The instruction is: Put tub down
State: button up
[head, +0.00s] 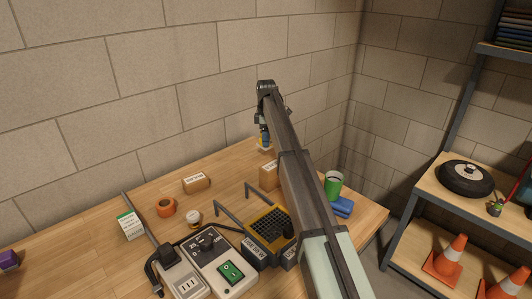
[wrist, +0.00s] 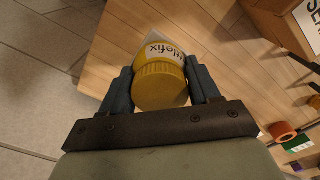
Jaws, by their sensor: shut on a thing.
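The tub (wrist: 160,75) is a small round container with a yellow ribbed lid and a white label with dark letters. In the wrist view it sits between the two blue-grey fingers of my gripper (wrist: 161,88), which is shut on it. In the head view my gripper (head: 264,138) points down near the back of the workbench, and a small part of the tub (head: 264,148) shows below it. I cannot tell whether the tub touches the wooden bench top (head: 105,215). My arm hides part of the bench.
Cardboard boxes (head: 196,183) (head: 269,175), an orange tape roll (head: 166,207), a green cup (head: 333,184) and a blue item (head: 342,207) stand on the bench. A power unit (head: 214,262) and a yellow-black holder (head: 268,228) are in front. The back wall (head: 130,90) is close behind.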

jog(key=shift+f, duration=3.35)
jog(key=shift+f, duration=0.15)
jog(key=o, duration=1.1)
notch_tip(320, 180, up, 12)
jog(key=shift+r, duration=0.2)
